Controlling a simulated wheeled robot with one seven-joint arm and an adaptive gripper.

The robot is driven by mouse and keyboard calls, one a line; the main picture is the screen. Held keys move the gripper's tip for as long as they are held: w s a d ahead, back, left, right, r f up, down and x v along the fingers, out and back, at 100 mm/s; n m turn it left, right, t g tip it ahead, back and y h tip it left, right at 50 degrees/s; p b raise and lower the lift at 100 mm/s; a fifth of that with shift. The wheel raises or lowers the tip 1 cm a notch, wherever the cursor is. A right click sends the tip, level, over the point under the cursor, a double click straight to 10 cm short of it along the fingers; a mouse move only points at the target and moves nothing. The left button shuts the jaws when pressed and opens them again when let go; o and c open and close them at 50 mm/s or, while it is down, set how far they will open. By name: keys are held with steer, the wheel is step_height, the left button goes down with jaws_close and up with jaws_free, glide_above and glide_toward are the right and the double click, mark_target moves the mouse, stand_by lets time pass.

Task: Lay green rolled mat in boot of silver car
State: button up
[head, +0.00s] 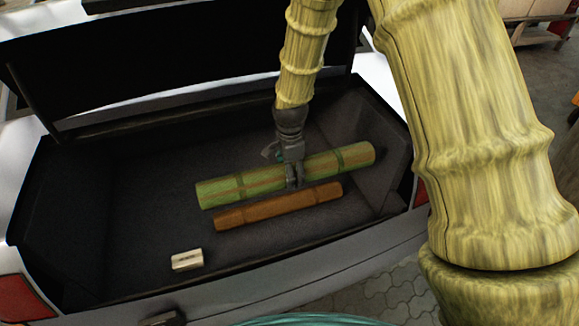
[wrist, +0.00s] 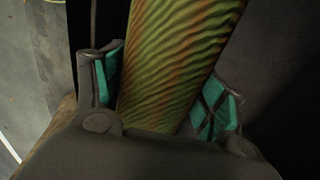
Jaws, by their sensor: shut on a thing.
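The green rolled mat (head: 235,189) is a long striped roll with darker bands, lying crosswise within the open boot of the silver car (head: 215,292). My gripper (head: 293,182) is shut on the mat, a little right of its middle. In the wrist view the mat (wrist: 180,60) runs between the two teal-padded fingers (wrist: 160,100). I cannot tell whether the mat touches the boot floor (head: 130,200) or is held just above it. Part of the mat is hidden behind my fingers.
An orange-brown roll (head: 278,206) lies on the boot floor just in front of the mat. A small white box (head: 187,260) is at the boot's front left. The floor's left part is clear. The raised lid (head: 170,50) and right side wall (head: 375,175) bound the space.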

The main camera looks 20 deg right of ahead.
steer(key=shift+f+b, duration=9.5)
steer(key=shift+f, duration=6.55)
steer(key=o, duration=1.5)
steer(key=shift+o, duration=0.2)
steer(key=shift+s, duration=0.1)
